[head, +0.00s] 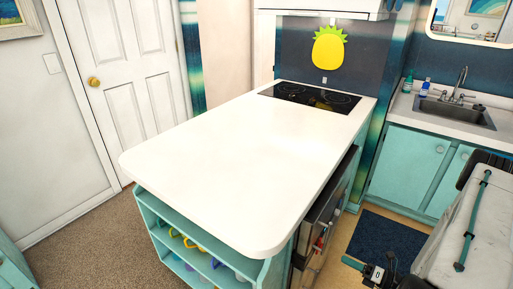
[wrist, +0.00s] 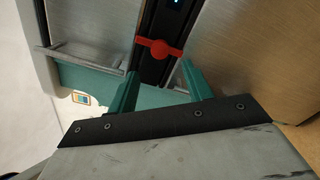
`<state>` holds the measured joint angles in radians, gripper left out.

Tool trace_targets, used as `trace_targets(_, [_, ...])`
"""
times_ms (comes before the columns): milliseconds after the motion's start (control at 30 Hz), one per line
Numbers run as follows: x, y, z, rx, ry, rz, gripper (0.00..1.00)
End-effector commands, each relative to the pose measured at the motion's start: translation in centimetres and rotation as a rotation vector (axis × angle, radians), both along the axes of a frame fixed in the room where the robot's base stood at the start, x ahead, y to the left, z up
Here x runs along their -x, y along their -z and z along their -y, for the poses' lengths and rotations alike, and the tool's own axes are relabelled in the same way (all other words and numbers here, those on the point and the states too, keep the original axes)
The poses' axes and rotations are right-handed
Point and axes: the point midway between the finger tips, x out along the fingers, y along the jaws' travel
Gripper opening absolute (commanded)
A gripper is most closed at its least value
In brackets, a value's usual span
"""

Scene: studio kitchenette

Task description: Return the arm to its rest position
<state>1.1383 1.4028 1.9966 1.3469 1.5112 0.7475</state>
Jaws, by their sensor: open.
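My arm (head: 466,232) shows at the lower right of the head view, a pale link with a teal cable along it. It is beside the island, above the floor, and its lower parts run out of the picture. My gripper (wrist: 158,72) shows in the wrist view as two teal fingers standing apart from a dark bar. It is open, and nothing is seen held between the fingers. Beyond the fingers is a dark vertical strip (wrist: 156,22) with a red piece (wrist: 160,48) across it. I cannot tell how far off these are.
The white island counter (head: 235,165) is bare except for the black cooktop (head: 311,97) at its far end. An appliance (head: 322,222) sits in its right side. Teal sink cabinets (head: 404,162) stand at the right. A dark blue mat (head: 385,243) lies between. Carpet (head: 95,240) is clear at left.

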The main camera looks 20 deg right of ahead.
Motion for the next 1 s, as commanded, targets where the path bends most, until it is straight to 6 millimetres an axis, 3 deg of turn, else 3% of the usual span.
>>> trace_targets(167, [0.4,0.1,-0.5,0.054,-0.027,0.034,0.50])
trace_targets(267, [2.2,-0.5,-2.9,0.102,-0.129,0.090,0.50])
trace_targets(567, [3.6,-8.7,-4.6,0.363,-0.503,0.327,0.50])
trace_targets(1000, [4.7,-22.5,-7.8,0.763,-1.168,0.745,0.50])
